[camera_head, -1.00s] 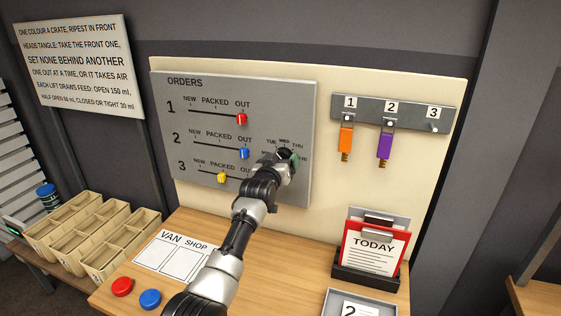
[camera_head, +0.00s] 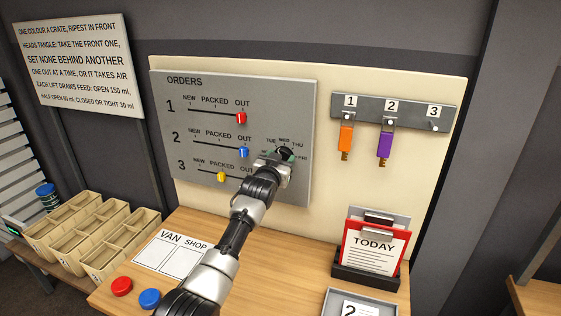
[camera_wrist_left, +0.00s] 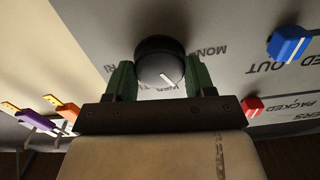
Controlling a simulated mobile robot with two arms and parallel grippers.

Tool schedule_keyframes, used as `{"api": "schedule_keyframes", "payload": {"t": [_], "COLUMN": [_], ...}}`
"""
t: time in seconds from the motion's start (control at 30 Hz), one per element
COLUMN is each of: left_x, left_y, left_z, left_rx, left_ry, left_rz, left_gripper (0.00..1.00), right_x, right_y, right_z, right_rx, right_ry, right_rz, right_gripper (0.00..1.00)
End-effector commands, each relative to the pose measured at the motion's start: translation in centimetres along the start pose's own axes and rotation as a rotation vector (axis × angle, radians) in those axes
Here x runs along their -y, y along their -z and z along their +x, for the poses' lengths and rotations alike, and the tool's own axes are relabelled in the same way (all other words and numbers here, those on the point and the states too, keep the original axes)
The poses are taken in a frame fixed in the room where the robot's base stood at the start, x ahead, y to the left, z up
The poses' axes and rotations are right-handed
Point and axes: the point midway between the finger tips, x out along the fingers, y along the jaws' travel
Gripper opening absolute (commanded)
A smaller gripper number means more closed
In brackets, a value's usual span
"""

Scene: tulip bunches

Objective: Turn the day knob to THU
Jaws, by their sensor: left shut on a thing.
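The black day knob (camera_head: 284,152) is on the right of the grey orders board (camera_head: 215,85). TUE, WED and THU labels (camera_head: 284,141) show above it in the head view. My left gripper (camera_head: 275,158) is at the knob, partly covering it. In the left wrist view, the green finger pads (camera_wrist_left: 159,80) are shut on both sides of the knob (camera_wrist_left: 156,50). Its white pointer line slants to the lower right there, on the side of the MON label (camera_wrist_left: 213,50). My right gripper is not in view.
Red (camera_head: 241,118), blue (camera_head: 243,152) and yellow (camera_head: 221,177) sliders are left of the knob. Orange (camera_head: 346,138) and purple (camera_head: 384,146) tags hang on a rack to the right. A TODAY clipboard (camera_head: 372,245) stands on the desk (camera_head: 290,245) below.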

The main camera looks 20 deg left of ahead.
Motion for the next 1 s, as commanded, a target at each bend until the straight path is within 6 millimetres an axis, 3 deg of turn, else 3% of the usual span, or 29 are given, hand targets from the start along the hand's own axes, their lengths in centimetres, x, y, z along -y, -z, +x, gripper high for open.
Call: {"api": "schedule_keyframes", "payload": {"t": [1.0], "left_x": [-0.09], "left_y": [-0.17], "left_z": [-0.01], "left_rx": [0.003], "left_ry": [-0.001], "left_rz": [0.959], "left_gripper": [0.3], "right_x": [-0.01], "right_y": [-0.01], "right_z": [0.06], "right_rx": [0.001], "right_ry": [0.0], "right_rz": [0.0], "right_gripper": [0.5]}}
